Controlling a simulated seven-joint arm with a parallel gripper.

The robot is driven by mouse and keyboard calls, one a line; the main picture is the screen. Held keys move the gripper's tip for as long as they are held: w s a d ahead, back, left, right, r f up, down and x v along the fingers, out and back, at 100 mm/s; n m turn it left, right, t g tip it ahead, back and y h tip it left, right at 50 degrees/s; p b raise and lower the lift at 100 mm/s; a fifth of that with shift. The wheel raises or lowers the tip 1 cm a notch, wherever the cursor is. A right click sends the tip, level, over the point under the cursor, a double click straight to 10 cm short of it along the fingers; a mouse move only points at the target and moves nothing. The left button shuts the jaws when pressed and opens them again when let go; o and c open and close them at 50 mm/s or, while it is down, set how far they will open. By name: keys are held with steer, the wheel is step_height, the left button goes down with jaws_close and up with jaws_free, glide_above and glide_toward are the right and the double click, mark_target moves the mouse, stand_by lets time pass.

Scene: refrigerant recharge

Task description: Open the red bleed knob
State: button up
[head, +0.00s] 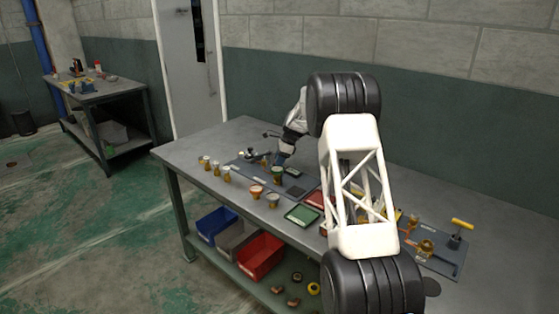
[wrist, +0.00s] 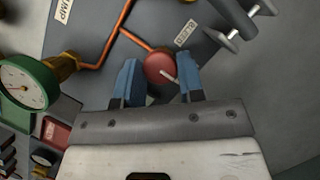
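In the wrist view the red bleed knob (wrist: 158,66) is round, with a pale pointer bar towards its lower right. It sits at the end of a copper pipe, near a white label reading BLEED (wrist: 185,34). My gripper (wrist: 160,76) has its two blue fingers apart, one on each side of the knob. A narrow gap seems to show at the right finger; I cannot tell whether the left one touches. In the head view my gripper (head: 281,160) is low over the far part of the bench, and the knob cannot be made out.
A green-rimmed gauge (wrist: 25,84) on a brass fitting is left of my gripper, and a grey metal handle (wrist: 238,28) is at upper right. The workbench (head: 235,130) holds several small brass fittings and a green tray (head: 302,214). Coloured bins sit on its lower shelf.

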steer(key=c, duration=0.3)
steer(key=shift+n, duration=0.4)
steer(key=n+g, duration=0.1)
steer(key=n, duration=0.2)
steer(key=shift+w+g, duration=0.15)
steer(key=shift+g, duration=0.15)
steer(key=n, duration=0.2)
steer(key=n+g+h, duration=0.1)
steer(key=n, duration=0.2)
steer(key=shift+w+a+g, duration=0.1)
steer(key=shift+g, duration=0.2)
steer(key=n, duration=0.2)
steer(key=n+h, duration=0.1)
steer(key=n, duration=0.1)
steer(key=shift+a+n+g+h, duration=0.1)
steer(key=shift+n+g+h, duration=0.2)
steer(key=shift+g, duration=0.1)
steer(key=n+h, duration=0.1)
steer(key=n, duration=0.3)
steer(key=shift+w+a+r+n+h, duration=0.1)
steer(key=shift+n+h, duration=0.2)
steer(key=shift+h, duration=0.1)
steer(key=o, duration=0.9)
